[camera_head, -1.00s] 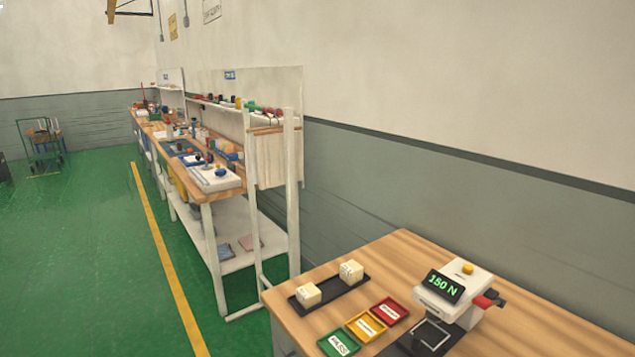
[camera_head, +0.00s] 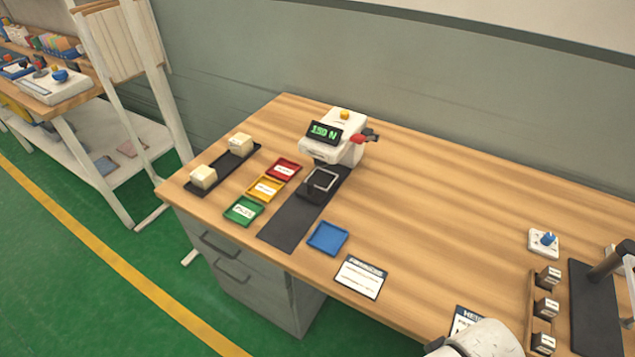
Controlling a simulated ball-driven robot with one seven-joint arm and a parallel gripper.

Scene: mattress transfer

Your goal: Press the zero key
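A white tester (camera_head: 335,148) stands at the back of the wooden bench, with a dark display (camera_head: 323,132) that shows green characters, seemingly 150 N. A yellow button (camera_head: 345,115) sits on its top and a red and black part (camera_head: 366,136) sticks out on its right side. No legible label marks a zero key. A black square frame (camera_head: 320,181) lies in front of the tester on a dark strip. My gripper is not in view; a white rounded part at the bottom edge may be my arm.
Green (camera_head: 243,211), yellow (camera_head: 265,188) and red (camera_head: 284,169) trays lie left of the strip. A blue tray (camera_head: 327,238) and a card (camera_head: 361,277) lie to its right. A black tray (camera_head: 222,166) holds two cream blocks. A small white unit with a blue knob (camera_head: 545,241) stands at right; the bench middle is clear.

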